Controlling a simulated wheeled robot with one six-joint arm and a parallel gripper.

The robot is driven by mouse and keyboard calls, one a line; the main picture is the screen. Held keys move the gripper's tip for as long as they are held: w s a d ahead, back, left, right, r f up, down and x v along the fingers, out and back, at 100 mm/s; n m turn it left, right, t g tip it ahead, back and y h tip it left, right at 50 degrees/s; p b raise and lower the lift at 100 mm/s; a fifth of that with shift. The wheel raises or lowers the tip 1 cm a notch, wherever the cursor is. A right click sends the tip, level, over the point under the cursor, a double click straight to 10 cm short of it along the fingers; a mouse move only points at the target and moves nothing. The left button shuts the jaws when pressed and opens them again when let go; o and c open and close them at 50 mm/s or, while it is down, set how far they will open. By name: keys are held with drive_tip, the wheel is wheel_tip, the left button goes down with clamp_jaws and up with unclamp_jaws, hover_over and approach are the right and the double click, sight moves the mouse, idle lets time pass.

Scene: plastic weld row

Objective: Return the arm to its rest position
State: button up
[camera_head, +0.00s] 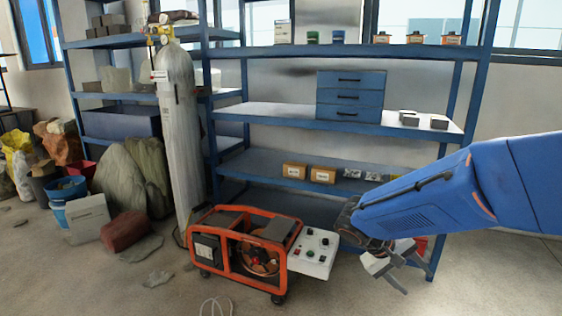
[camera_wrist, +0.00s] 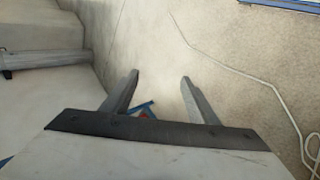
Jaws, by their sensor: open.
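My blue arm reaches in from the right in the head view, with my gripper (camera_head: 396,276) at its lower end, tilted downward in front of the shelf. In the wrist view my gripper (camera_wrist: 160,95) shows two grey fingers set well apart, with nothing held between them. Bare floor lies beyond the fingertips. A small blue and red thing shows low between the finger bases; I cannot tell what it is.
An orange-framed machine (camera_head: 245,252) with a white control panel (camera_head: 316,252) stands left of my gripper. A blue shelf unit (camera_head: 270,112) stands behind. A grey gas cylinder (camera_head: 180,140) stands farther left. A cable (camera_wrist: 270,85) lies on the floor. The front floor is mostly free.

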drive_tip(key=s+a+r+t+y, duration=0.1)
drive_tip(key=s+y, duration=0.1)
drive_tip(key=s, duration=0.4)
drive_tip(key=s+a+r+t+y, duration=0.2)
drive_tip(key=s+y, duration=0.1)
drive_tip(key=s, duration=0.2)
drive_tip(key=s+a+r+m+t+y, duration=0.1)
drive_tip(key=s+a+r+y, duration=0.1)
drive_tip(key=s, duration=0.4)
drive_tip(key=shift+s+y, duration=0.3)
drive_tip(key=shift+y, duration=0.4)
drive_tip(key=shift+c, duration=0.6)
